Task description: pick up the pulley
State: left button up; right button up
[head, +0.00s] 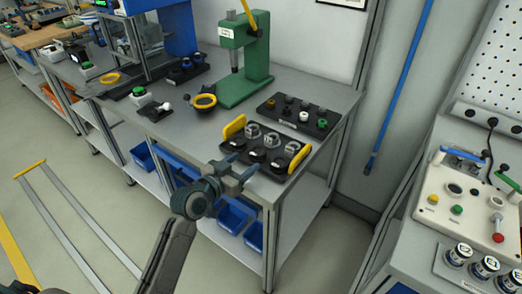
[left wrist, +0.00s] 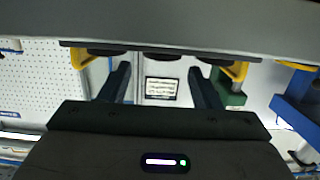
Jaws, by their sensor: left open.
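A black tray (head: 286,172) with two yellow handles sits at the bench's front right corner. It holds a back row of grey metal parts (head: 271,141) and a front row of dark round parts (head: 257,155). I cannot tell for sure which is the pulley; the dark round parts look most like it. My left gripper (head: 240,167) is open and empty, just in front of the tray's front edge. In the left wrist view, which looks upside down, the dark round parts (left wrist: 165,56) show beyond the spread fingers (left wrist: 160,85). My right gripper is not in view.
A second black tray (head: 300,115) with small parts lies behind. A green press (head: 245,60) and a yellow-and-black round item (head: 204,101) stand to the left. Blue bins (head: 232,218) sit on the lower shelf. A control panel (head: 465,205) stands at right.

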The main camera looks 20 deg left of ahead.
aim_at(252, 154)
pick_arm(q)
jog(key=shift+x, duration=1.05)
jog(key=shift+w+d, duration=0.2)
jog(key=shift+w, duration=0.45)
jog(key=p+x, duration=0.1)
jog(key=x, duration=0.3)
jog(key=shift+a+r+p, duration=0.1)
jog(key=shift+a+p, duration=0.05)
jog(key=shift+p, duration=0.15)
jog(key=shift+w, duration=0.4)
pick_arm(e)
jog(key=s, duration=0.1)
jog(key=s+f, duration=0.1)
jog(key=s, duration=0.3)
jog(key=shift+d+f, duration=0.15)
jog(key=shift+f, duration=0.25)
pick_arm(q)
jog(key=shift+s, duration=0.1)
jog(key=shift+c, duration=0.5)
jog(key=c, duration=0.7)
